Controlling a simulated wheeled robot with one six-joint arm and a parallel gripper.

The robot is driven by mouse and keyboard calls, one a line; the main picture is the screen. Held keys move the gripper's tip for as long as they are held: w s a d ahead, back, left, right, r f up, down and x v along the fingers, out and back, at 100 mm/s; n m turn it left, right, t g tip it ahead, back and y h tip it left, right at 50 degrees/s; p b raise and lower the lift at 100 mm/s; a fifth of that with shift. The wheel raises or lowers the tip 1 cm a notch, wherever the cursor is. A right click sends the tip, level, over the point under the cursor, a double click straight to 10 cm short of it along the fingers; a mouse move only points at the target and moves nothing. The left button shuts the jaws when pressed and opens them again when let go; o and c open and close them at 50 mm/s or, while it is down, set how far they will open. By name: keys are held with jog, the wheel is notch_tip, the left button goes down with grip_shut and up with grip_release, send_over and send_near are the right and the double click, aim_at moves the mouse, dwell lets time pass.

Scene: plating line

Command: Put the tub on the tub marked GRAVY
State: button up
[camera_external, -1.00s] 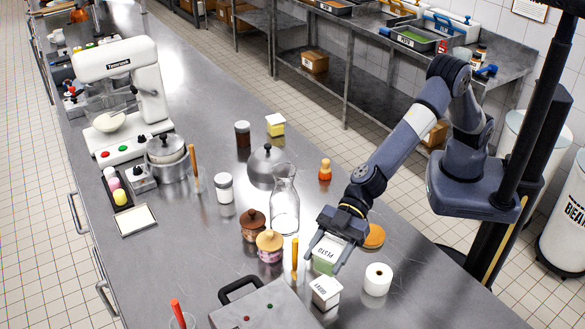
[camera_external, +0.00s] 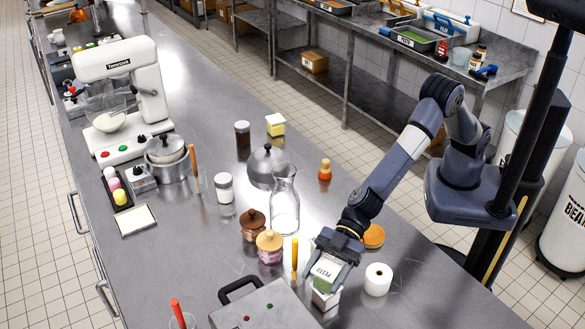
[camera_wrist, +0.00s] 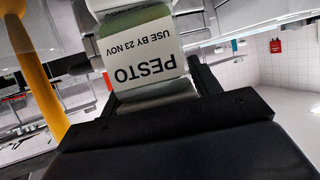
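The tub marked PESTO (camera_external: 325,271) is white and green, and it shows close up with its label in the wrist view (camera_wrist: 150,60). My gripper (camera_external: 336,262) is shut on it, with fingers on both sides. The tub marked GRAVY (camera_external: 325,299) is white and stands on the counter directly below the PESTO tub in the external view. The PESTO tub covers the top of the GRAVY tub, and its label is mostly hidden. I cannot tell whether the two tubs touch.
A white paper roll (camera_external: 377,279) stands right of the tubs. An orange-handled tool (camera_external: 294,257) stands upright on their left. A grey case (camera_external: 266,306), lidded jars (camera_external: 269,247) and a glass carafe (camera_external: 285,207) are near. An orange disc (camera_external: 374,236) lies behind. The right front counter is clear.

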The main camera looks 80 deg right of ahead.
jog(key=o, duration=0.3)
jog(key=shift+o, duration=0.2)
jog(key=shift+r, duration=0.25)
jog(key=shift+s+d, duration=0.1)
jog(key=shift+d, duration=0.1)
jog(key=b+v, duration=0.1)
jog(key=v, duration=1)
jog(key=shift+d, duration=0.25)
jog(key=shift+s, duration=0.1)
